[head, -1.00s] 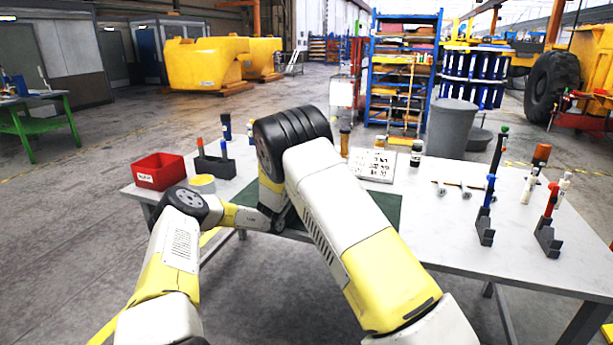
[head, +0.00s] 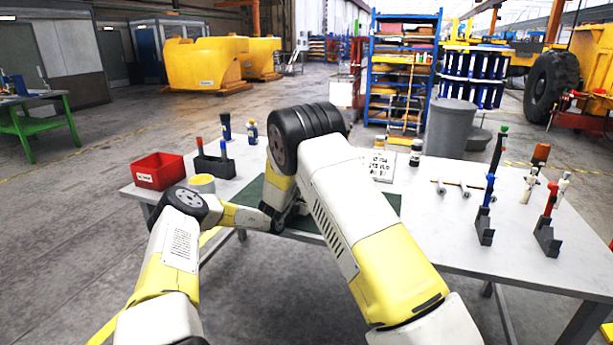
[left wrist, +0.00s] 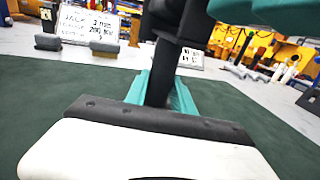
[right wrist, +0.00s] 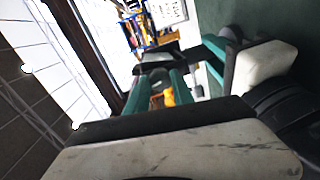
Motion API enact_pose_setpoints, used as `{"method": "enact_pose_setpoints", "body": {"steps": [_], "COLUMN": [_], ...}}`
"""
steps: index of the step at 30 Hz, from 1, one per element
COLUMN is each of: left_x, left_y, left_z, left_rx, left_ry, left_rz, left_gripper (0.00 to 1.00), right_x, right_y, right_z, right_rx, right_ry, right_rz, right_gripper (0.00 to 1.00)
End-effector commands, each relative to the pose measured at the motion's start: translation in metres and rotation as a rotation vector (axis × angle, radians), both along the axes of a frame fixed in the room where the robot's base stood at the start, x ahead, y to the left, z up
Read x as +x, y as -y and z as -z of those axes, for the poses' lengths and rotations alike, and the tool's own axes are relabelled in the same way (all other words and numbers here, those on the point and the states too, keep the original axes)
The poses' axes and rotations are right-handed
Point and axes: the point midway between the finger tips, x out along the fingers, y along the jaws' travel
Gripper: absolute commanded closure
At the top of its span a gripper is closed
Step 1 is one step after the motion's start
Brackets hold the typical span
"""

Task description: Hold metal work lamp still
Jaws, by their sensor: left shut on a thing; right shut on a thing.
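The metal work lamp shows as a dark upright post (left wrist: 162,72) in the left wrist view, over the green mat (left wrist: 40,92). My left gripper (left wrist: 160,88) is shut on this post, its teal fingers on either side. My right gripper (right wrist: 158,82) is shut on a dark part of the lamp (right wrist: 157,60); its teal fingers fill the middle of the right wrist view. Teal fingers of the other hand show close by in each wrist view. In the head view my arms hide the lamp and both fingertips.
The table's middle right is mostly clear.

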Motion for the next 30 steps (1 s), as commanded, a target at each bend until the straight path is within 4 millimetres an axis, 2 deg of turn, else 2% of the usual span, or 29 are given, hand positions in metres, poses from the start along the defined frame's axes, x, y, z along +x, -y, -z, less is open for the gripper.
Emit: {"method": "enact_pose_setpoints", "body": {"steps": [2, 3, 6, 15, 19, 23, 30], "left_x": [0.0, 0.0, 0.0, 0.0, 0.0, 0.0, 0.0], "left_y": [0.0, 0.0, 0.0, 0.0, 0.0, 0.0, 0.0], "left_z": [-0.001, -0.001, -0.001, -0.001, -0.001, -0.001, -0.001], "left_rx": [-0.001, -0.001, -0.001, 0.0, 0.0, 0.0, 0.0], "left_ry": [0.001, 0.001, 0.001, 0.001, 0.001, 0.001, 0.001], "left_rz": [0.0, 0.0, 0.0, 0.0, 0.0, 0.0, -0.001], "left_gripper": [1.0, 1.0, 1.0, 1.0, 1.0, 1.0, 1.0], "right_x": [0.0, 0.0, 0.0, 0.0, -0.008, -0.028, -0.077], "right_y": [0.001, 0.001, 0.001, 0.0, -0.003, -0.01, -0.026], "right_z": [0.002, 0.002, 0.002, 0.001, 0.0, -0.002, -0.005], "right_rx": [-0.001, -0.001, -0.001, -0.002, 0.0, -0.001, -0.001], "right_ry": [-0.004, -0.004, -0.004, -0.002, -0.002, -0.004, -0.003], "right_rz": [0.002, 0.002, 0.002, 0.001, -0.001, -0.003, -0.002], "right_gripper": [1.0, 0.69, 0.5, 0.49, 0.49, 0.49, 0.49]}}
